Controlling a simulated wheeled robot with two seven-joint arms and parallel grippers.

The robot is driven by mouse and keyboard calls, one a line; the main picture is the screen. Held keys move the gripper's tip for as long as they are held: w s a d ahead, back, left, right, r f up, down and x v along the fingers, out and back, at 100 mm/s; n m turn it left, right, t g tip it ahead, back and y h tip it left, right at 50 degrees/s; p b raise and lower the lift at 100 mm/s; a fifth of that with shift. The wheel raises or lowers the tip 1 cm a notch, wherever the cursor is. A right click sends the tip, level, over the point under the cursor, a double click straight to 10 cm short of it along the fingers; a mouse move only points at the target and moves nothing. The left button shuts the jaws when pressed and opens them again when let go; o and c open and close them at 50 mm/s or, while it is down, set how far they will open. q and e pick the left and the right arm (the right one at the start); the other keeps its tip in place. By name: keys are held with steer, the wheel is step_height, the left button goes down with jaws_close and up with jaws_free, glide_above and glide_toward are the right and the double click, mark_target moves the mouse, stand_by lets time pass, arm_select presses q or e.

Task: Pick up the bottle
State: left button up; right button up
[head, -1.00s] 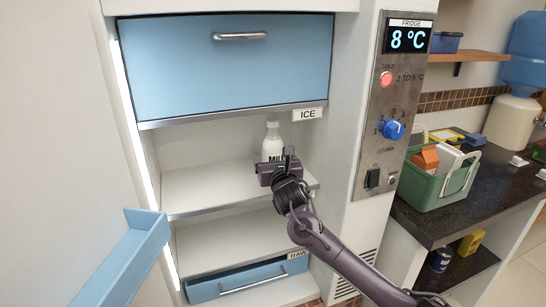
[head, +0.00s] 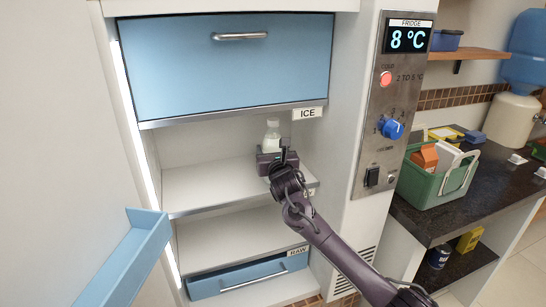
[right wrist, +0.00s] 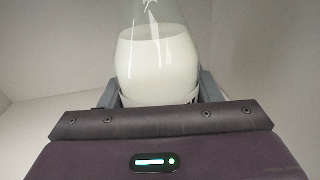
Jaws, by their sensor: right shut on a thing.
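The bottle (head: 272,138) is clear with white milk in it and stands upright above the upper fridge shelf, below the blue ICE drawer. In the right wrist view the bottle (right wrist: 157,55) fills the middle, with clear glass above the milk. My right gripper (head: 276,158) reaches into the fridge and is shut on the bottle's lower part. In the right wrist view its fingers (right wrist: 160,92) lie on both sides of the bottle. The gripper hides the bottle's base, so I cannot tell whether it touches the shelf. My left gripper is not in view.
The shelf (head: 205,185) is otherwise bare. The blue ICE drawer (head: 225,75) is close above the bottle. The fridge side panel (head: 345,150) stands right, an open blue door bin (head: 125,260) left. A green crate (head: 435,185) sits on the dark counter.

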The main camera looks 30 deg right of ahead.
steer(key=shift+r, duration=0.1)
steer(key=shift+c, duration=1)
